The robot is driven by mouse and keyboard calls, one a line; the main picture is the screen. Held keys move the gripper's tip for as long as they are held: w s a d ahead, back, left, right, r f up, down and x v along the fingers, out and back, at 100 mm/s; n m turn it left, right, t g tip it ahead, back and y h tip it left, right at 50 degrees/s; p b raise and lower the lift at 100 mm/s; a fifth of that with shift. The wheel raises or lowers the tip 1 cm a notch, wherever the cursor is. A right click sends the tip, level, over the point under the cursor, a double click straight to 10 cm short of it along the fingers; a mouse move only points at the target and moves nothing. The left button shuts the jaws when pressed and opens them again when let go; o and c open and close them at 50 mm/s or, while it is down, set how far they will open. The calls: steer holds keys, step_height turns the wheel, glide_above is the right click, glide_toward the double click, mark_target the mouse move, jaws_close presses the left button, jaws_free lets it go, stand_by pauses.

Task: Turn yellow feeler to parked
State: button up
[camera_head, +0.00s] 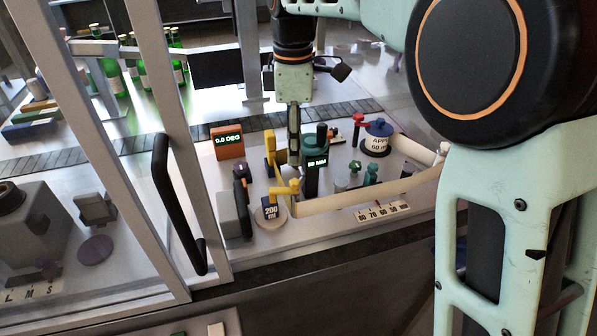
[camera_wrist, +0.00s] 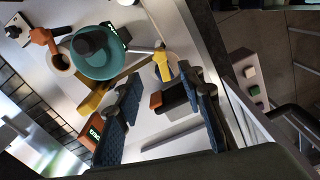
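A yellow upright lever (camera_head: 271,152) stands just left of my gripper (camera_head: 294,150) in the head view. A second yellow lever (camera_head: 283,190) sits on a round base marked 200 ms, nearer the front. Which one is the feeler is not labelled. In the wrist view a long yellow bar (camera_wrist: 97,98) runs beside the teal round body, and a shorter yellow piece (camera_wrist: 163,66) lies ahead between my fingertips. My gripper (camera_wrist: 160,82) points down, with its two dark blue fingers apart and nothing visibly held. Contact with a yellow part cannot be told.
An orange display box (camera_head: 229,142) reads 0.0 DEG at the left. A dark block with an orange end (camera_wrist: 175,97) shows between my fingers. A cream band (camera_head: 350,198) and glass frame posts (camera_head: 160,60) border the area.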

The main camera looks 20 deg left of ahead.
mark_target(295, 181)
step_height(295, 181, down, 8)
steer(key=shift+f, duration=0.25)
jaws_close()
stand_by(0.3)
